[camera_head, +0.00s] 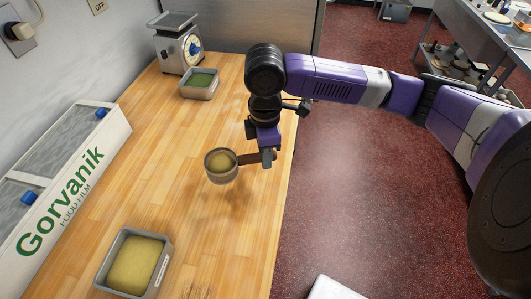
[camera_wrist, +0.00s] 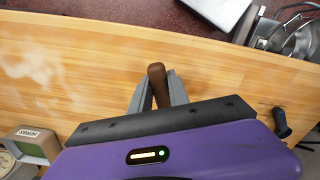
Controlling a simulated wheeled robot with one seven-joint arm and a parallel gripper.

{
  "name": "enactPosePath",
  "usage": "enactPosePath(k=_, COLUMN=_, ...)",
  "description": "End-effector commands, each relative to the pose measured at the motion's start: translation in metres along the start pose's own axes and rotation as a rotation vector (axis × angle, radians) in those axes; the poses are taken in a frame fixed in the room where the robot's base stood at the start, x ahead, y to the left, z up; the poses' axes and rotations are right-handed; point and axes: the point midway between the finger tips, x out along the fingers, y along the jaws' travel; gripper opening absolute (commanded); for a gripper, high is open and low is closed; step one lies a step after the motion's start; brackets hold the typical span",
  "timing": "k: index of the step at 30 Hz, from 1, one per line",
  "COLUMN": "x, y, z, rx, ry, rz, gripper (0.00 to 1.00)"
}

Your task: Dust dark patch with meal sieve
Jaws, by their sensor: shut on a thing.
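The meal sieve (camera_head: 221,165) is a round metal sieve with yellow meal inside and a brown handle. It is held above the wooden worktop (camera_head: 130,185), roughly level. My gripper (camera_head: 268,158) is shut on the handle. In the wrist view my gripper's fingers (camera_wrist: 157,90) stand on both sides of the brown handle (camera_wrist: 157,75), and the sieve's bowl is out of sight. A dark area (camera_head: 236,196) lies on the worktop below the sieve; I cannot tell whether it is the patch or a shadow.
A tin of yellow meal (camera_head: 135,265) stands at the front, and a tin of green herbs (camera_head: 199,83) at the back by a scale (camera_head: 178,47). A food film box (camera_head: 65,190) lines the left. The worktop's right edge drops to red floor (camera_head: 345,190).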

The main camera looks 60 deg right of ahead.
Motion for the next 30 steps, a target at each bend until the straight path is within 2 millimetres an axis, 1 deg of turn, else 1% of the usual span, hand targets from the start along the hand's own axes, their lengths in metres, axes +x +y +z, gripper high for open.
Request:
enactPosePath(k=1, x=0.006, y=0.0, z=0.0, rx=0.001, ry=0.001, rz=-0.001, gripper=0.0)
enactPosePath(k=3, x=0.011, y=0.0, z=0.0, rx=0.001, ry=0.001, rz=-0.001, gripper=0.0)
enactPosePath(k=18, x=0.045, y=0.0, z=0.0, rx=0.0, ry=0.001, rz=0.0, gripper=0.0)
enactPosePath(k=22, x=0.048, y=0.0, z=0.0, rx=0.0, ry=0.001, rz=0.0, gripper=0.0)
enactPosePath(k=30, x=0.048, y=0.0, z=0.0, rx=0.0, ry=0.001, rz=0.0, gripper=0.0)
